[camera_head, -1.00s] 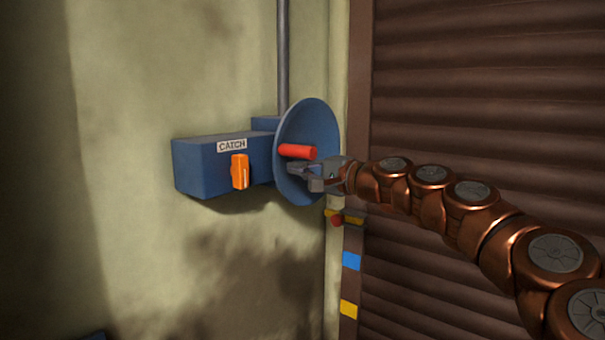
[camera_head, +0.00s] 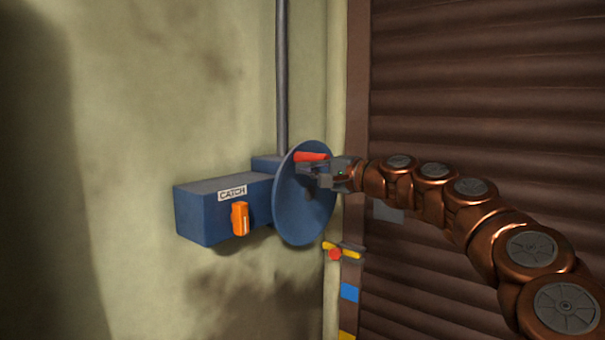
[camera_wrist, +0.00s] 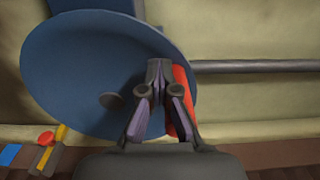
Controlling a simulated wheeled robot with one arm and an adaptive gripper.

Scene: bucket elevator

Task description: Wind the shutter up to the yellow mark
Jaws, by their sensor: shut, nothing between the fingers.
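The blue crank wheel (camera_head: 298,215) is mounted on the wall beside the brown slatted shutter (camera_head: 480,100). Its red handle (camera_head: 311,156) is near the top of the wheel; in the wrist view the handle (camera_wrist: 184,95) lies along the right side of my fingers. My gripper (camera_head: 303,172) is shut and empty in front of the wheel; its fingertips (camera_wrist: 160,78) meet beside the handle, and I cannot tell whether they touch it. A yellow mark (camera_head: 346,335) shows at the bottom edge, below a blue mark (camera_head: 349,292) on the shutter's side strip.
A blue box labelled CATCH (camera_head: 208,215) with an orange lever (camera_head: 240,218) hanging down is left of the wheel. A grey pipe (camera_head: 282,80) rises above. A red knob (camera_head: 335,254) and a yellow bar (camera_head: 351,252) are below the wheel. A grey patch (camera_head: 389,211) shows under my arm.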

